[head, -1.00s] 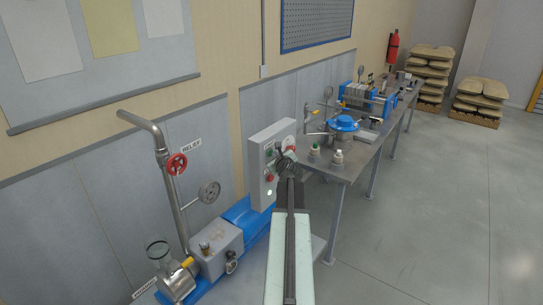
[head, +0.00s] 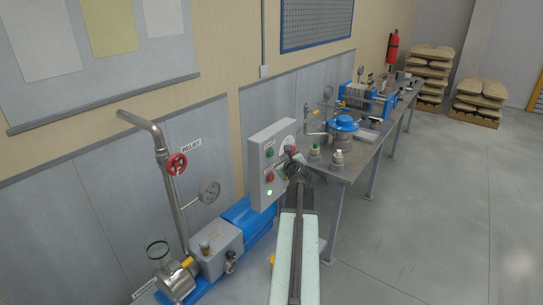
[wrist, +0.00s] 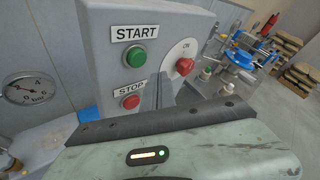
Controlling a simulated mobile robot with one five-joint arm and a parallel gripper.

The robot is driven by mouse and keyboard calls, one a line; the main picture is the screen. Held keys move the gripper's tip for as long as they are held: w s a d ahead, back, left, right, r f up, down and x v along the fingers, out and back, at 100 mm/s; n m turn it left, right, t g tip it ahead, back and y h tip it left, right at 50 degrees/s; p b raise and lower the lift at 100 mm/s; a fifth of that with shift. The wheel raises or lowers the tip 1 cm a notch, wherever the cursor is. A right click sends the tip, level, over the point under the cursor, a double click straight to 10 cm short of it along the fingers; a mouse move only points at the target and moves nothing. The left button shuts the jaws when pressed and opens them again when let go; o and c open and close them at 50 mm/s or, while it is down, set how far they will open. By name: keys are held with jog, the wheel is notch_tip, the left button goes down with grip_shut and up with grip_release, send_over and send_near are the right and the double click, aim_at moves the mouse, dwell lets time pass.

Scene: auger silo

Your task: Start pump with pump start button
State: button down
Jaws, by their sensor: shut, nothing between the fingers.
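The grey control box (head: 262,165) stands beside the blue pump base. In the wrist view its face carries a green button (wrist: 136,57) under a START label and a red button (wrist: 131,100) beside a STOP label. A red rotary switch (wrist: 184,66) marked ON sits to their right. My gripper (head: 290,158) is shut and empty in front of the box's right part. In the wrist view its fingers (wrist: 162,88) point at the panel between STOP and the switch, below and right of the green button. Contact with the panel cannot be told.
A metal bench (head: 333,169) with a blue-lidded vessel (head: 343,125) and small bottles stands close right of my gripper. A red relief valve wheel (head: 177,163) and gauge (head: 210,192) are at the left. The floor (head: 440,210) at the right is clear.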

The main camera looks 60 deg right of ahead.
jog(key=s, duration=0.2)
jog(key=shift+s, duration=0.4)
jog(key=shift+a, duration=0.1)
jog(key=w+a+f+n+g+y, duration=0.1)
jog(key=w+a+f+n+y, duration=0.25)
jog(key=w+a+n, duration=0.6)
jog(key=w+a+f+n+y+b, duration=0.1)
jog(key=w+a+f+n+y, duration=0.25)
jog(key=a, duration=1.05)
jog(key=w+a+f+n+g+y, duration=0.1)
jog(key=w+a+f+n+y, duration=0.3)
jog(key=w+a, duration=0.5)
jog(key=s+a+f+n+g, duration=0.2)
jog(key=a+n, duration=0.5)
jog(key=a, duration=0.5)
jog(key=s+a+f+n+g, duration=0.3)
jog(key=s+a+n, duration=0.3)
jog(key=a, duration=0.6)
jog(key=s+a+f+n+g+b, duration=0.1)
jog(key=s+a+f+n+g, duration=0.1)
jog(key=a+n, duration=0.7)
jog(key=s+a+g, duration=0.1)
jog(key=s+a, duration=0.1)
jog(key=a, duration=0.1)
jog(key=shift+s+a+f+g+h, duration=0.15)
jog(key=shift+f+g+h, duration=0.15)
jog(key=shift+f+h, duration=0.1)
